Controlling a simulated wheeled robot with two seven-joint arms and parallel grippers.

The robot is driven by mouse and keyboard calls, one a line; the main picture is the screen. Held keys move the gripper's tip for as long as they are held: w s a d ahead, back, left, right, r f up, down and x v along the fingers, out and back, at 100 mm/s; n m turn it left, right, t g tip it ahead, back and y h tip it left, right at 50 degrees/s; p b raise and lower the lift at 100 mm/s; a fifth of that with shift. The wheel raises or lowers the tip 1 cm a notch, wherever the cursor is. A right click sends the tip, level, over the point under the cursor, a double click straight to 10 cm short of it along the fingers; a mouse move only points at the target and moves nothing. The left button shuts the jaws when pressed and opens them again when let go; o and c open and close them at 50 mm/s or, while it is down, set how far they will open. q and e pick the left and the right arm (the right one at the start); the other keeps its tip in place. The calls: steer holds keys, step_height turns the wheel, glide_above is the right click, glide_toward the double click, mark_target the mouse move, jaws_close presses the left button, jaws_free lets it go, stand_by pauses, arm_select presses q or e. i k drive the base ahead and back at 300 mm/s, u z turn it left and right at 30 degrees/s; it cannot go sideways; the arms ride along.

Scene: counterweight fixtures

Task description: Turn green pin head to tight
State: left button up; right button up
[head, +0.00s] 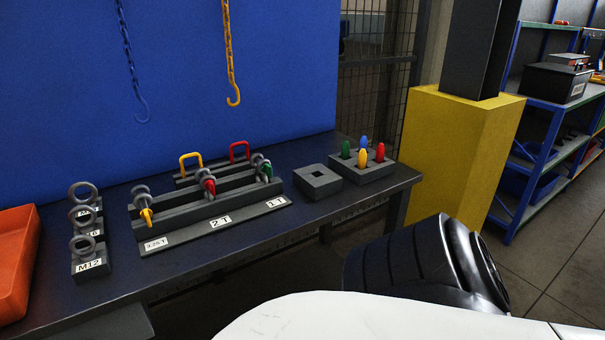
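A dark rack (180,225) on the bench carries three grey shackles with coloured pin heads. The green pin head (268,170) is small and sits at the rack's right end, above the 1T label. The red pin head (210,186) is in the middle above 2T, and the yellow pin head (146,216) is at the left above 3.25T. How tight the green pin is cannot be told at this size. Neither gripper shows in the head view; only a black part of my arm is at the lower right.
A square block with a hole (318,188) and a holder (384,173) with several coloured pegs stand right of the rack. Eye bolts on blocks (89,266) and an orange bin (14,290) are at left. Hooks hang above; a yellow pillar (455,160) stands beyond the bench's right end.

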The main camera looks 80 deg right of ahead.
mark_target(266, 168)
steer(key=k, duration=0.55)
steer(key=z, duration=0.85)
